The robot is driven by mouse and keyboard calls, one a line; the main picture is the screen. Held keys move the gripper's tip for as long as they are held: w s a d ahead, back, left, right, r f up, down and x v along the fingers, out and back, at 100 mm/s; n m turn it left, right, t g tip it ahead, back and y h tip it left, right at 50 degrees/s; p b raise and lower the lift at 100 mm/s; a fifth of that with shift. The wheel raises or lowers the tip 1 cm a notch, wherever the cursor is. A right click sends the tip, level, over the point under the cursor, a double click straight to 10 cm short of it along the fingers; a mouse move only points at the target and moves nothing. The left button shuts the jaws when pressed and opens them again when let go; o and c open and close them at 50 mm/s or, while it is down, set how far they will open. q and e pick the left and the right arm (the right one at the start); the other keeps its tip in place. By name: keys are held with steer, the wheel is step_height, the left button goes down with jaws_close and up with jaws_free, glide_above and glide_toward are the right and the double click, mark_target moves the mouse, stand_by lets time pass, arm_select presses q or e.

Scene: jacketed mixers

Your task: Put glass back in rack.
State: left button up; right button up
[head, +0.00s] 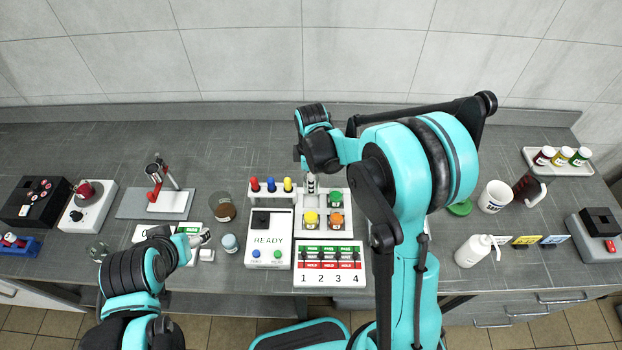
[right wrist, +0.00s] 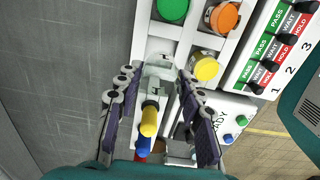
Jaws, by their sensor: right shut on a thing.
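My right gripper (right wrist: 157,80) is shut on a clear glass (right wrist: 155,88), which shows between its two fingers in the right wrist view. The glass is over the corner slot of the white rack (right wrist: 196,42), beside the yellow-capped jar (right wrist: 205,68). I cannot tell whether it touches the rack. In the head view, my right gripper (head: 311,185) is above the rack's back left slot, and the arm covers part of the area to the right. My left gripper (head: 202,238) is low over the bench at the left; its finger gap is unclear.
The rack also holds a green-capped jar (head: 335,198) and an orange-capped jar (head: 336,221). A white READY station (head: 268,240) with red, blue and yellow knobs stands to the left. A PASS/WAIT/HOLD panel (head: 328,262) lies in front. A brown jar (head: 222,207) stands farther left.

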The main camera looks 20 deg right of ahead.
steer(key=shift+f+b, duration=0.95)
steer(key=shift+f, duration=0.7)
steer(key=shift+f+b, duration=1.6)
steer(key=shift+f, duration=0.25)
steer(key=o, duration=1.3)
steer(key=shift+o, duration=0.2)
steer(key=o, duration=0.4)
